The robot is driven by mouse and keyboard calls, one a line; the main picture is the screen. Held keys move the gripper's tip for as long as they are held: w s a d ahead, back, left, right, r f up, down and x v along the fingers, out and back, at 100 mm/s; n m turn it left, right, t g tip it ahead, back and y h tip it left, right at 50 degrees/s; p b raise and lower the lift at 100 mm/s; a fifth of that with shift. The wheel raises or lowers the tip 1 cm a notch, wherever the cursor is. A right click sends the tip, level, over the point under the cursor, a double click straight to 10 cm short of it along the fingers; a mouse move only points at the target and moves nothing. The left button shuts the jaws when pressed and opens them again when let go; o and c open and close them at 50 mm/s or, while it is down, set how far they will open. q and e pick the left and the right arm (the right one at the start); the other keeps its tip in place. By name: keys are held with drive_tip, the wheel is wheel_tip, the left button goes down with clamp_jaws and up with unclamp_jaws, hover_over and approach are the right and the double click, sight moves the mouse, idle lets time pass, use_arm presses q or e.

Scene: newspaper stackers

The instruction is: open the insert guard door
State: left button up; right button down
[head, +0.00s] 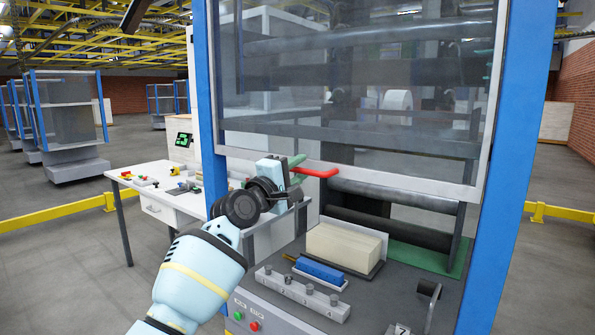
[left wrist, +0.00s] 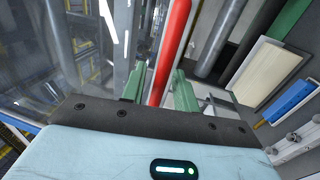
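The insert guard door (head: 350,120) is a clear panel in a grey frame, set between blue posts. Its lower edge hangs above the machine bed, leaving a gap below. A red handle (head: 318,172) sticks out from the left part of its lower frame. My left gripper (head: 297,170) is at that handle, with green fingers. In the left wrist view, the red handle (left wrist: 172,45) runs between the two fingers of my left gripper (left wrist: 160,70), with a visible gap on the left finger's side. The gripper looks open. My right gripper is not in view.
Below the door are a cream block (head: 345,248), a blue block (head: 320,272) and a grey bar with knobs (head: 303,293). Dark rollers (head: 390,208) lie behind. A side table (head: 165,185) with small parts stands left. A yellow floor rail (head: 55,217) runs beyond it.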

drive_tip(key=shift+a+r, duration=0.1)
